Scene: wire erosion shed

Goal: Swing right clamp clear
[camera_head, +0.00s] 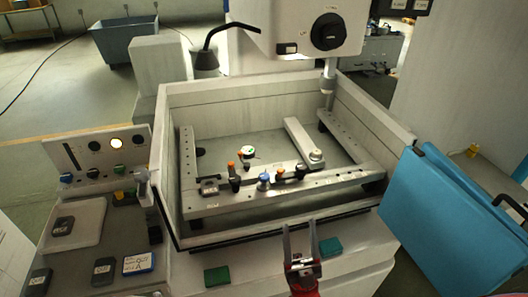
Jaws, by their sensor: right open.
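A pale bar-shaped arm (300,138) with a round knob (316,156) lies toward the right inside the machine's tank, its near end at the front rail; it looks like the right clamp. A dark-and-metal block (209,186) sits at the left end of the front rail (320,183). Between them are a blue knob (264,180) and several small orange-topped fittings (280,174). My right gripper (299,227) is open and empty outside the tank's front wall, apart from the clamp. My left gripper is not in view.
The tank's front wall (270,232) stands between my right gripper and the rails. The machine head (295,28) and its nozzle hang above the back. A blue panel (440,215) stands at the right. Green pads (217,276) lie on the front ledge; a control console (104,158) is left.

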